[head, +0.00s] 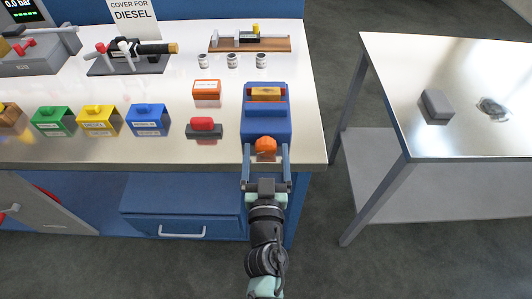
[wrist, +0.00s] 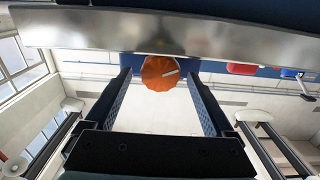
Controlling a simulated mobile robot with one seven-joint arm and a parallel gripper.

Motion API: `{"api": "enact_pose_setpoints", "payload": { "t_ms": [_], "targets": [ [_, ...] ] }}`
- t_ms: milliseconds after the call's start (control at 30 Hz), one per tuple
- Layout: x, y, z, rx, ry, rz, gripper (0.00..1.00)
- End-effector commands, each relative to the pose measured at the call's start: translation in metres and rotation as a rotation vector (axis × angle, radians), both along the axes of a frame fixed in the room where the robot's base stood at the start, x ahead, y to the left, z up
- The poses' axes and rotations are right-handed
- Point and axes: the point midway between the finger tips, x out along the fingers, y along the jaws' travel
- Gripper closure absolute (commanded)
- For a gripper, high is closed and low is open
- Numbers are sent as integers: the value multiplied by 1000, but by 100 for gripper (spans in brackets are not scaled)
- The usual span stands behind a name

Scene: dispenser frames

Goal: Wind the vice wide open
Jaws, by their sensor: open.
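The blue vice (head: 280,127) stands at the front right of the bench, with a tan block (head: 266,94) seen between its jaws. Its round orange knob (head: 265,146) faces me at the bench's front edge. In the wrist view the ribbed knob (wrist: 158,74) carries a pale line pointing to the right. My gripper (head: 266,153) is open, one finger on each side of the knob. In the wrist view the fingers (wrist: 160,82) stand apart from the knob, with gaps on both sides. The vice body is mostly hidden there.
A red button on a dark base (head: 203,127) and an orange cover (head: 206,88) stand left of the vice. Blue (head: 148,120), yellow and green covers stand further left. Small jars (head: 232,61) stand behind. A blue drawer (head: 181,226) lies below. A steel table (head: 470,70) stands right.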

Motion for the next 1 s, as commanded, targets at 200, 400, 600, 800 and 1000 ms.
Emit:
{"api": "enact_pose_setpoints", "payload": {
  "t_ms": [200,400,600,800,1000],
  "targets": [
    [0,0,0,0,0,0,37],
    [0,0,0,0,0,0,73],
    [0,0,0,-1,0,0,97],
    [0,1,0,-31,0,1,97],
    [0,1,0,-134,0,1,97]
  ]
}}
